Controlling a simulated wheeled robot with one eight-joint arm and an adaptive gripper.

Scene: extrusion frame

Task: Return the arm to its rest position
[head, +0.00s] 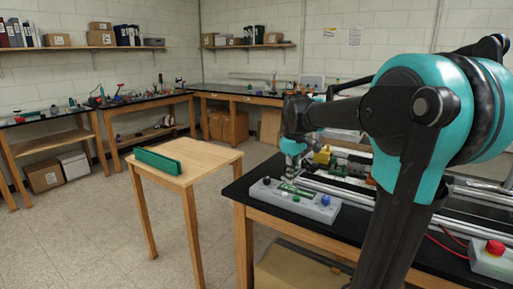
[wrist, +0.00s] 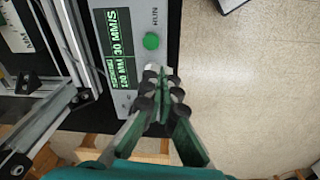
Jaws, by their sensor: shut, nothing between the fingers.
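My arm reaches in from the right in the head view, with its teal and black links filling much of that side. My gripper (head: 291,184) points down over the grey control box (head: 318,212) on the black bench top. In the wrist view the fingers of my gripper (wrist: 161,76) are together with nothing between them. They are over the control box (wrist: 122,98) near a green button (wrist: 151,41), partly covering a whitish button. I cannot tell if the tips touch the box.
Aluminium rails and machine parts (head: 345,165) lie behind the control box. A red button box (head: 491,258) sits at the bench's right. A small wooden table (head: 208,158) with a green object (head: 158,161) stands to the left. Open floor lies at the left front.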

